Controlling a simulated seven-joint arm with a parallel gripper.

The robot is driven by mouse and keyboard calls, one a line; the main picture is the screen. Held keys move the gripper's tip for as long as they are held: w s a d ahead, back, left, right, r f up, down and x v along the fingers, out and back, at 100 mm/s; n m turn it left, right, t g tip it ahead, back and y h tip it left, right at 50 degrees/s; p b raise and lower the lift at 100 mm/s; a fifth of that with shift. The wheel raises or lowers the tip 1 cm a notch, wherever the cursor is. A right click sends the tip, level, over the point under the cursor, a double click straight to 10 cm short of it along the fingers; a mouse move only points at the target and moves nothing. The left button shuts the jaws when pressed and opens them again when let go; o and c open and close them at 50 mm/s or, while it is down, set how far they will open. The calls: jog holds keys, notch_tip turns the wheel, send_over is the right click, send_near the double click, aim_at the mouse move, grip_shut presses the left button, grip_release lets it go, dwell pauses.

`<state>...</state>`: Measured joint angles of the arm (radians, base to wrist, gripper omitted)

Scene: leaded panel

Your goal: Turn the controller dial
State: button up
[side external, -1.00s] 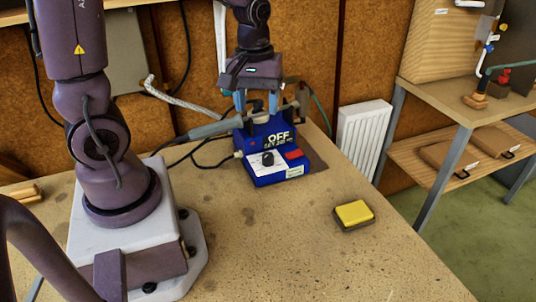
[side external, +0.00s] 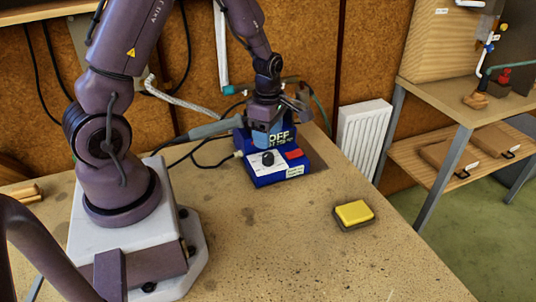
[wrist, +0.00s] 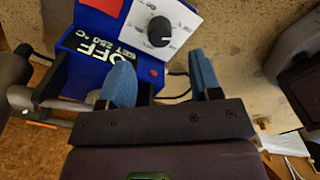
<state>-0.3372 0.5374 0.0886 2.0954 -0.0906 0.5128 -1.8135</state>
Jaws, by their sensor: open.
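The blue controller box (side external: 284,176) stands on the bench; its screen reads OFF, and in the wrist view SET 250 °C also shows. Its black dial (side external: 267,158) sits on the white front panel, and it also shows in the wrist view (wrist: 160,31). My gripper (side external: 262,142) is low over the box, just behind the dial, and covers part of the screen. In the wrist view my gripper (wrist: 162,72) has its two blue fingers apart with nothing between them. The dial lies beyond the fingertips there, untouched as far as I can tell.
A soldering iron with a grey handle (side external: 212,128) lies left of the box, with dark cables nearby. A red patch (side external: 294,154) is on the panel right of the dial. A yellow sponge (side external: 354,211) lies at right. The bench in front of the box is clear.

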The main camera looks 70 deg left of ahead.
aim_at(268, 154)
notch_tip(268, 154, down, 7)
jog(key=shift+r, duration=0.1)
dwell(0.3)
jog(key=c, duration=0.9)
